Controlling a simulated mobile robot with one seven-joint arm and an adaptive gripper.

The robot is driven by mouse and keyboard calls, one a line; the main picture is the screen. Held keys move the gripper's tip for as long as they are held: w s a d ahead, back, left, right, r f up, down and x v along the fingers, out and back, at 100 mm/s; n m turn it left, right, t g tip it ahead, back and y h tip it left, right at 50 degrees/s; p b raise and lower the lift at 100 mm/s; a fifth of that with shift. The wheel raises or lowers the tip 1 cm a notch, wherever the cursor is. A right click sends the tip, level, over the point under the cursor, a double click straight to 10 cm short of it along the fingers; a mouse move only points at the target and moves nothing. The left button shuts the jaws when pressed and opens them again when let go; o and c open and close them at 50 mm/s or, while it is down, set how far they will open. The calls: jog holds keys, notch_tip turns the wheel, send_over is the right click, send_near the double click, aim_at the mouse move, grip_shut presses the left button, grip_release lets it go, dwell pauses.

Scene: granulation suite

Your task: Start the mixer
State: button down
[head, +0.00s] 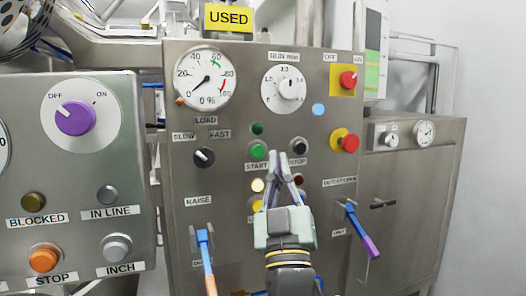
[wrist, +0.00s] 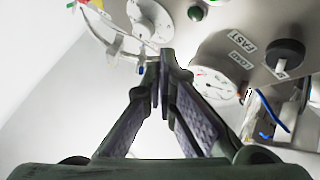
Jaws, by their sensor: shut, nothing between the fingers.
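The mixer's steel front panel (head: 225,185) faces me. Its green START button (head: 258,150) sits left of the black STOP button (head: 299,147), with a dark green lamp (head: 257,128) above START. My gripper (head: 281,155) is shut and empty; its tips appear between START and STOP, and contact cannot be told. In the wrist view, the closed fingers (wrist: 162,55) point towards the panel. The SLOW/FAST knob (head: 204,157) has its mark towards upper left. The red OFF/ON switch (head: 348,80) is on a yellow plate. The RUN min dial (head: 285,88) is above.
A nearer panel at left has a purple OFF/ON knob (head: 75,118), an orange STOP button (head: 44,260) and an INCH button (head: 117,247). A red emergency-type button (head: 350,142) is right of STOP. A blue-orange lever (head: 205,255) and a blue-purple lever (head: 360,228) stick out below.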

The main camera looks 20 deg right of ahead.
aim_at(261, 156)
jog(key=shift+s+a, duration=0.1)
jog(key=shift+w+a, duration=0.1)
jog(key=shift+w, duration=4.35)
jog(key=shift+w, duration=0.1)
jog(key=shift+w, duration=0.3)
